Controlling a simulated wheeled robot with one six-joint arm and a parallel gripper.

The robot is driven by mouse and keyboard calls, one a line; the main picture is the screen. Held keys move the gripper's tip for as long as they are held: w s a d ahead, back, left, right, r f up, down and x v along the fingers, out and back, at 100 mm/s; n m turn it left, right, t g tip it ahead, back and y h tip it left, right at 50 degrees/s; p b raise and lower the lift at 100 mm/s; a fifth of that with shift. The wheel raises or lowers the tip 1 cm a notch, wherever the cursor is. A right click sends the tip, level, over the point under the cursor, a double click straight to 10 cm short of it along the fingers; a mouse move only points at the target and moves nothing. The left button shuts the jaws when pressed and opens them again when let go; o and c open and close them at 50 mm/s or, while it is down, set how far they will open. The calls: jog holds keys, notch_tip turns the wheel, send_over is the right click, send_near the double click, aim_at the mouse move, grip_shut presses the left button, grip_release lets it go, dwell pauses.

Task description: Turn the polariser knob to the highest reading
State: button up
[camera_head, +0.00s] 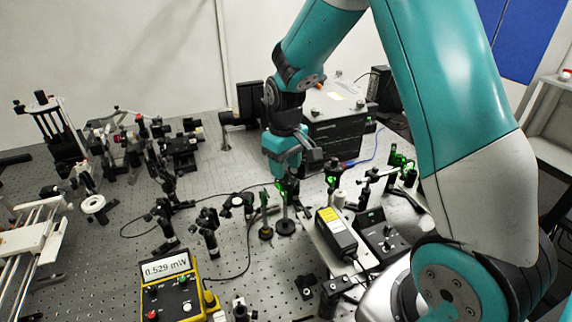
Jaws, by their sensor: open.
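The yellow power meter (172,291) stands at the lower left, and its display (166,266) reads 0.529 mW. My gripper (281,178) is open and points down over the middle of the optical bench. Its fingertips are small and partly lost against the dark parts behind. Just below it a post-mounted optic (285,188) glows green and stands on a round black base (286,227). This may be the polariser; its knob is too small and too covered by my gripper to make out. I cannot tell whether the fingers touch it.
A thin upright holder (264,210) stands close on the left. A black box with a yellow label (337,231) and a control box (384,236) stand to the right. More optics with green light (401,160) stand farther right. Cables cross the perforated bench (120,240).

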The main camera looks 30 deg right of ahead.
jog(key=shift+f, duration=0.75)
grip_shut()
jog(key=shift+m, duration=0.4)
jog(key=m, duration=0.2)
jog(key=shift+m, duration=0.4)
jog(key=m, duration=0.3)
jog(key=shift+m, duration=0.3)
jog(key=m, duration=0.6)
jog(key=shift+b, duration=0.4)
